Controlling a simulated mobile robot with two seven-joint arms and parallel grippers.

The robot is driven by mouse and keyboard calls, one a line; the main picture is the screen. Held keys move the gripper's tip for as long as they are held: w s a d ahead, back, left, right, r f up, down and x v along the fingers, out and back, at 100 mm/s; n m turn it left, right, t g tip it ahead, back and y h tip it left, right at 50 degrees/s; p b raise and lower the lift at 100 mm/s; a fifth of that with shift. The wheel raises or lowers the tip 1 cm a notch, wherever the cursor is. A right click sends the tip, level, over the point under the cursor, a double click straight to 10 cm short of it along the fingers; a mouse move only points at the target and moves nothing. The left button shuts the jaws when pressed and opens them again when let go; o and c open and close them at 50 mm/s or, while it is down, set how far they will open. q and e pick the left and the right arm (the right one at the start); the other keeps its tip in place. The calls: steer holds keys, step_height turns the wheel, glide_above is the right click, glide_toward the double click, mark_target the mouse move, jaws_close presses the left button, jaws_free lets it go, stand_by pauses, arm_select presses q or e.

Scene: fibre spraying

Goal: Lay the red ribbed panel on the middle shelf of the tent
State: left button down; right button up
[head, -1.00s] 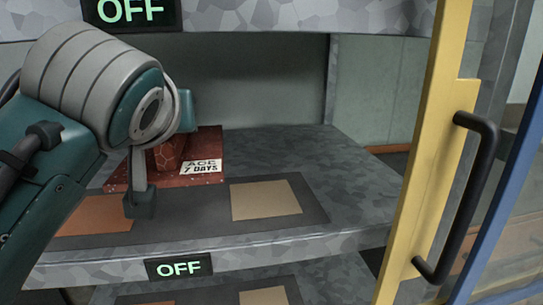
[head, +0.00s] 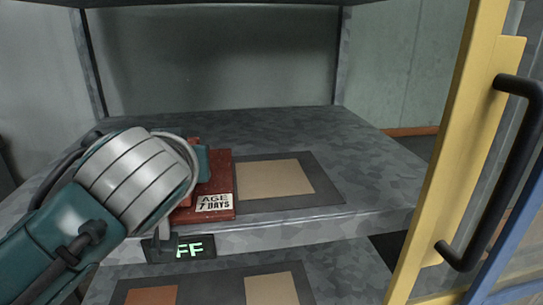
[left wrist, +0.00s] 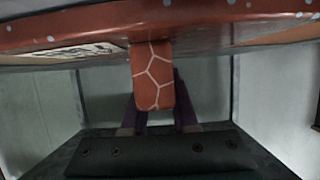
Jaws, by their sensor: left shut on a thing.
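The red ribbed panel (head: 222,204) bears an "AGE 7 DAYS" label. In the head view it is over the left part of the dark mat on the tent's middle shelf (head: 385,200), left of a tan square (head: 275,180). I cannot tell whether it rests on the mat or hovers just above. In the left wrist view the panel (left wrist: 200,30) spans the top and its rib (left wrist: 155,75) comes down between the fingers. My left gripper (left wrist: 155,112) is shut on this rib. My wrist hides the panel's left part in the head view. My right gripper is not in view.
A yellow door frame (head: 455,150) with a black handle (head: 520,170) stands at the right. A lit sign (head: 190,249) is on the shelf's front edge, partly hidden. A lower shelf holds a similar mat (head: 210,292). The rear of the middle shelf is clear.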

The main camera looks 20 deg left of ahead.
arm_select(q)
steer(key=c, duration=0.7)
jaws_free()
steer(key=shift+f, duration=0.1)
steer(key=p+v, duration=0.1)
steer(key=v, duration=1)
steer(key=shift+s, duration=0.1)
steer(key=shift+s+d, duration=0.15)
steer(key=shift+s, duration=0.15)
steer(key=s+d+f+m+g+h, duration=0.1)
steer(key=s+f+m+g+h, duration=0.1)
steer(key=s+f, duration=0.2)
steer(key=s+d+f+m+g+h, duration=0.1)
steer(key=s+f+m+g+h, duration=0.1)
steer(key=s, duration=0.5)
steer(key=s+d+f+m+g+h, duration=0.1)
steer(key=s+f+m+g+h, duration=0.2)
steer(key=s+f+m+g, duration=0.1)
steer(key=shift+s+d+f, duration=0.15)
steer(key=shift+s+f, duration=0.2)
steer(key=shift+f, duration=0.25)
steer(key=shift+s+d+f, duration=0.15)
steer(key=shift+s+f, duration=0.2)
steer(key=shift+f, duration=0.25)
